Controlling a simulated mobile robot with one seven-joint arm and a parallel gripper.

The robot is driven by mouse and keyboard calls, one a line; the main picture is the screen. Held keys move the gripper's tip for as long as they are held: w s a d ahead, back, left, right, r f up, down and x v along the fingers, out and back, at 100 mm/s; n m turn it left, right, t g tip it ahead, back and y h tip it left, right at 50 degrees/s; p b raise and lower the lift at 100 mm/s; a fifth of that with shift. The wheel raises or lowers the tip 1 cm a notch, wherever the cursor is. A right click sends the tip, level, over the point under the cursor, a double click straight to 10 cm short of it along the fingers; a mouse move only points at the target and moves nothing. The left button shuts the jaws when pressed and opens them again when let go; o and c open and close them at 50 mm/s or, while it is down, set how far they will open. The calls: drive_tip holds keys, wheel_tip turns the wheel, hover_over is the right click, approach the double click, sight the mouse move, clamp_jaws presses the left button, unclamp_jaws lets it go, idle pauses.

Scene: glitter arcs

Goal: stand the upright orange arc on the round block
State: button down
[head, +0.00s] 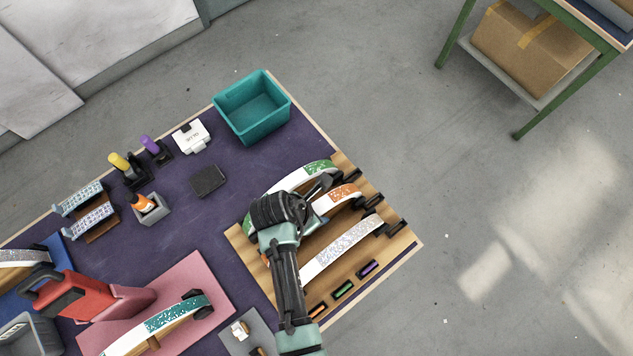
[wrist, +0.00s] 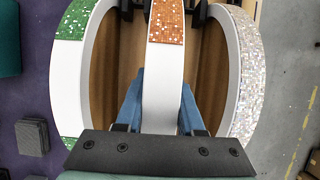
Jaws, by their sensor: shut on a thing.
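The orange arc (head: 341,196) is a white curved band with an orange glitter patch, standing upright on the wooden rack (head: 401,243). In the wrist view the orange arc (wrist: 165,24) runs up the middle, between the two blue fingers of my gripper (wrist: 162,105), which is shut on it. In the head view my wrist and hand hide the arc's left part and the fingertips. A green-patched arc (head: 314,168) stands on one side of it, a silver glitter arc (head: 343,245) on the other. I cannot make out a round block for certain.
A teal bin (head: 254,107) stands at the far table edge. A dark grey pad (head: 208,181) lies on the purple top, with bare room around it. Small coloured markers (head: 343,290) lie on the rack.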

sight(323, 203)
wheel_tip(323, 203, up, 8)
drive_tip(key=shift+r, duration=0.15)
wheel_tip(323, 203, up, 10)
drive_tip(key=p, duration=1.1)
idle(0.3)
